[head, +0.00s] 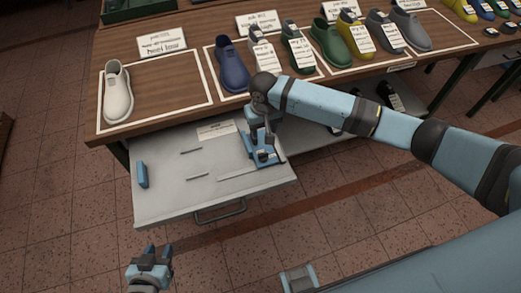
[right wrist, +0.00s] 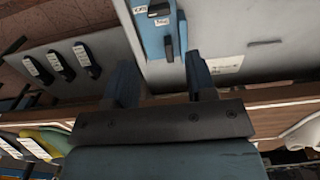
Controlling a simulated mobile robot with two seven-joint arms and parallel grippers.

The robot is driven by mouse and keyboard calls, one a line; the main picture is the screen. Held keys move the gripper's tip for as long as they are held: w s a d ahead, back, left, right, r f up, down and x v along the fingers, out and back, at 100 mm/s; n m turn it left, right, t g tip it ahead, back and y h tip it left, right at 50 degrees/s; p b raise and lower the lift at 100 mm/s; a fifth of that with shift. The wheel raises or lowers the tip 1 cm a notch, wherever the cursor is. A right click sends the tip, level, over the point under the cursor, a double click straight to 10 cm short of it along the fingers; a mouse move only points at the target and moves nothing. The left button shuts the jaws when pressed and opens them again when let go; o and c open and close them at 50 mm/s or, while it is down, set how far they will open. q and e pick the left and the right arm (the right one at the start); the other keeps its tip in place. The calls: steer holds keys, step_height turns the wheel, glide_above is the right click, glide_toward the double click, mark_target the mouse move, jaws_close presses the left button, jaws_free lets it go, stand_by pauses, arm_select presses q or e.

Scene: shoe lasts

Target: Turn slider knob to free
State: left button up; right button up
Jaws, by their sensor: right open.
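A blue slider device (head: 262,160) stands at the right side of the pulled-out grey drawer (head: 165,212), with a thin metal rail running left from it. In the right wrist view its blue body (right wrist: 152,32) carries small white labels and a dark knob (right wrist: 168,48). My right gripper (head: 264,138) is over the device, pointing down. In the right wrist view its fingers (right wrist: 162,82) are apart, with the knob in line with the gap and nothing held. The knob's setting is too small to read. My left gripper (head: 152,256) is in front of the drawer, away from everything; its jaw gap is unclear.
A blue block (head: 141,175), thin metal pieces (head: 191,150) and a white label (head: 216,129) lie in the drawer. Behind, a wooden table (head: 180,78) holds a white shoe last (head: 117,92), a blue one (head: 232,66) and several others. The drawer's front left is clear.

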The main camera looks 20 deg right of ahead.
mark_target(263, 153)
step_height(263, 153, down, 14)
steer(key=shift+r, duration=0.2)
stand_by(0.4)
steer(key=c, duration=0.6)
